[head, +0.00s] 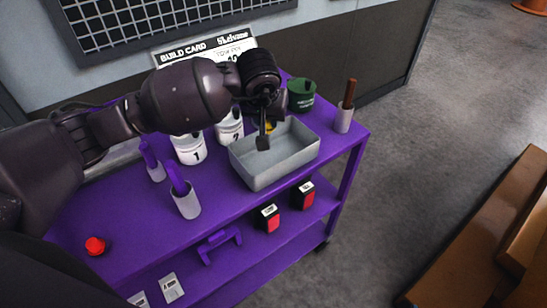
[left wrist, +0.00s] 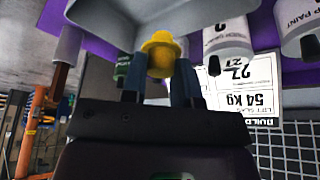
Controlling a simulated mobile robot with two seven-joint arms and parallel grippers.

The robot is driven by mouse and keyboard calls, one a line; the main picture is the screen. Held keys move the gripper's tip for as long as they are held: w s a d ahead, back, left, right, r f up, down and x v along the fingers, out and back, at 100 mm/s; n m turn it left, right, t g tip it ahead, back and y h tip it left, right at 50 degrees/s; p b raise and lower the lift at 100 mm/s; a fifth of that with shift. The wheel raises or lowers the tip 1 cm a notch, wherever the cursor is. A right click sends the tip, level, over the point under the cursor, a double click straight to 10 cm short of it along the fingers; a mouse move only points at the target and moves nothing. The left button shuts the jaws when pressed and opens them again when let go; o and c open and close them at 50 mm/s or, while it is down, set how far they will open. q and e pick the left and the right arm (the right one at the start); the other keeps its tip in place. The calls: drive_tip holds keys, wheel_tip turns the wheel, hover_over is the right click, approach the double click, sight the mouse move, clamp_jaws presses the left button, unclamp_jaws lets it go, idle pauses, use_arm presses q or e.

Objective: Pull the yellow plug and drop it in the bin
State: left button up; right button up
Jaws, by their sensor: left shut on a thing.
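The yellow plug (left wrist: 160,50) sits between the two fingers of my left gripper (left wrist: 158,82) in the left wrist view, and the gripper is shut on it. In the head view only a little yellow of the plug (head: 271,126) shows behind the fingers of my left gripper (head: 264,138). The gripper points down over the back part of the grey open bin (head: 262,178). The bin also shows at the top of the left wrist view (left wrist: 110,20). My right gripper is not in view.
White pots marked 1 (head: 190,152) and 2 (head: 230,132) stand left of the bin on the purple cart (head: 235,206). A green pot (head: 302,95) is behind it, and a grey holder with a brown handle (head: 344,118) is at right. Purple-handled holders (head: 186,203) stand front left.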

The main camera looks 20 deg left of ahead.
use_arm(q)
drive_tip(key=shift+f, duration=0.35)
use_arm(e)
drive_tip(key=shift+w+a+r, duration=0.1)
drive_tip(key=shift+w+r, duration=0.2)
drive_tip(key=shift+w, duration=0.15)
